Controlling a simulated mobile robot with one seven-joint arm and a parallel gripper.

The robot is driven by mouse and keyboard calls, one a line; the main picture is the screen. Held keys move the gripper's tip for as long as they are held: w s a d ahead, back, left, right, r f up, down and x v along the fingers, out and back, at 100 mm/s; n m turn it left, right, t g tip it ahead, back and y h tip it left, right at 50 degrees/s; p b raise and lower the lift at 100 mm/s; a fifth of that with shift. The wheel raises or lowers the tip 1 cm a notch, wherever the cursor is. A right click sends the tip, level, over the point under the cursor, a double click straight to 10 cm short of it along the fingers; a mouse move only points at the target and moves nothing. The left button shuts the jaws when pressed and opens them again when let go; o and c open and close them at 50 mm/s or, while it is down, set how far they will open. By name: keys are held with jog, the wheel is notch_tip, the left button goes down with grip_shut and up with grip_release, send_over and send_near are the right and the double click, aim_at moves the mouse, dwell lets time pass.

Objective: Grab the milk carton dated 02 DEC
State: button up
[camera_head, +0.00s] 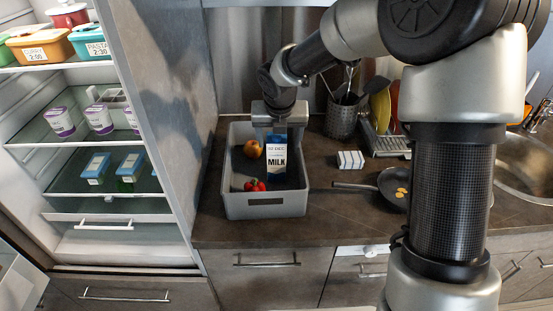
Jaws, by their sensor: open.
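A blue and white milk carton (276,161) stands upright in a grey crate (266,207) on the counter. The word MILK reads on its front; the small date line above it looks like "02 DEC" but is too small to be sure. My gripper (280,130) is directly above the carton, pointing down, with its jaws at the carton's top. It is open, and part of the carton's top is hidden by it.
An apple (252,149) and a red pepper (255,185) lie in the crate beside the carton. A pan (392,186), a small white box (350,160) and a utensil holder (341,120) stand to the right. The open fridge (100,150) is at left.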

aim_at(277, 156)
jog(key=x, duration=0.5)
jog(key=shift+w+a+b, duration=0.35)
jog(key=shift+w+b, duration=0.05)
jog(key=shift+w, duration=0.05)
jog(key=shift+r, duration=0.1)
jog(key=c, duration=1.4)
jog(key=shift+r, duration=0.1)
jog(key=shift+c, duration=0.9)
